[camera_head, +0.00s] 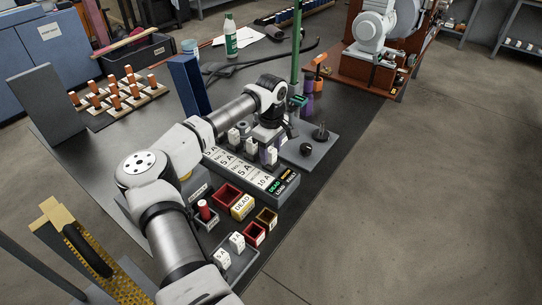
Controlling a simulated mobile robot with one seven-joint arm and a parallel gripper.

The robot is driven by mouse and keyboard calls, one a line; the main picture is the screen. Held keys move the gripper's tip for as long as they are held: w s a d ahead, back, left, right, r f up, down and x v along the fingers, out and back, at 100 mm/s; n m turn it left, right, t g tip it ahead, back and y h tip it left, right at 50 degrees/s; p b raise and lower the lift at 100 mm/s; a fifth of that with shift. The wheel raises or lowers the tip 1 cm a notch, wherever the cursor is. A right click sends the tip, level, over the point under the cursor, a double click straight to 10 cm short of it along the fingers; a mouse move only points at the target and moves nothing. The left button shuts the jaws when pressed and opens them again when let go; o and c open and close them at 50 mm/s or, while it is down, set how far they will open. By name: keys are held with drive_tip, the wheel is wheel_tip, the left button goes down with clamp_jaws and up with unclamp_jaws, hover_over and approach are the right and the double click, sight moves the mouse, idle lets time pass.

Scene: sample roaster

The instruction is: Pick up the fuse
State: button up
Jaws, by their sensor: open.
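Several small white fuse-like blocks stand in a row on a grey fuse panel (285,193) with "5 A" and "10 A" labels. One white block (233,137) is at the left of the row and another (271,156) at the right. More white labelled blocks (237,242) sit in a grey tray near the front edge. I cannot tell which one is the task's fuse. My gripper (267,143) points down over the right part of the row. It is open; its fingertips are small and partly hidden, and I cannot tell whether they touch a block.
A grey plate (317,150) with black knobs lies right of the panel. A blue upright block (189,86) and a green post (296,45) rise behind.

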drive_tip(key=shift+f, duration=0.35)
drive_tip(key=shift+c, duration=0.4)
drive_tip(key=c, duration=1)
